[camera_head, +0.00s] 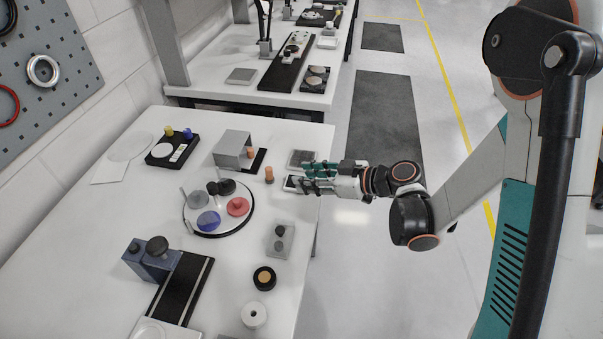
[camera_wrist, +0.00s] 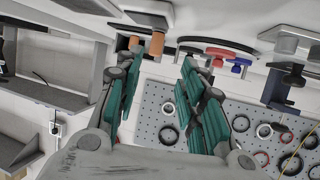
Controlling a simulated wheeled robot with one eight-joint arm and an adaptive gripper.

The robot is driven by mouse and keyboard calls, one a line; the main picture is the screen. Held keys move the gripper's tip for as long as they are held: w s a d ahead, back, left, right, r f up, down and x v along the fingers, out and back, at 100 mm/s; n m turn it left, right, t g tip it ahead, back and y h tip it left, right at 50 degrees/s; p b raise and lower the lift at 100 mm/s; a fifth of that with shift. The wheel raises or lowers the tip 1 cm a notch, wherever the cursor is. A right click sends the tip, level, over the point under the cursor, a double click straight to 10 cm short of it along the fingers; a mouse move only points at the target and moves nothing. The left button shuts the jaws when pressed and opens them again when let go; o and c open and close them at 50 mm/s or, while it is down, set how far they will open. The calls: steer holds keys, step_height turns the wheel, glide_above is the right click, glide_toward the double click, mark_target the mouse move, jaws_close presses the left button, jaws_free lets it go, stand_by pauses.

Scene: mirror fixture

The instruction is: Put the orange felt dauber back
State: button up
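An orange cylinder (camera_head: 269,174), which looks like the orange dauber, stands upright on the white table, just left of my fingertips. It also shows in the wrist view (camera_wrist: 157,46), beyond and between the fingers. My gripper (camera_head: 302,178) is low over the table's right edge, fingers open and empty, also in the wrist view (camera_wrist: 162,62). A second orange shape (camera_head: 250,152) shows at the grey box-shaped fixture (camera_head: 233,144); I cannot tell whether it is a reflection. A black block (camera_head: 160,155) with a yellow and a blue knobbed piece stands at the back left.
A round white tray (camera_head: 222,225) holds several knobbed discs, red, blue, grey and black. A small grey pad (camera_head: 298,158) and a flat plate lie by my gripper. The left front table is bare.

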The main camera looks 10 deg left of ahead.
steer(key=shift+s+d+r, duration=0.1)
steer(key=shift+d, duration=0.05)
steer(key=s+d+r+m+t+h, duration=0.1)
steer(key=s+d+r+m+h, duration=0.5)
steer(key=d+r, duration=0.4)
steer(key=s+d+r+m+h, duration=0.2)
steer(key=s+d+m+h, duration=0.1)
steer(key=s+d, duration=0.3)
steer(key=s+d+r+m+t+h, duration=0.1)
steer(key=s+d+r+m+h, duration=0.1)
steer(key=s+d+m, duration=0.3)
steer(key=s+d+h, duration=0.1)
steer(key=d, duration=0.2)
steer(key=shift+s+d+r+t+h, duration=0.25)
steer(key=shift+d+t+h, duration=0.05)
steer(key=shift+d+h, duration=0.1)
steer(key=shift+a, duration=0.1)
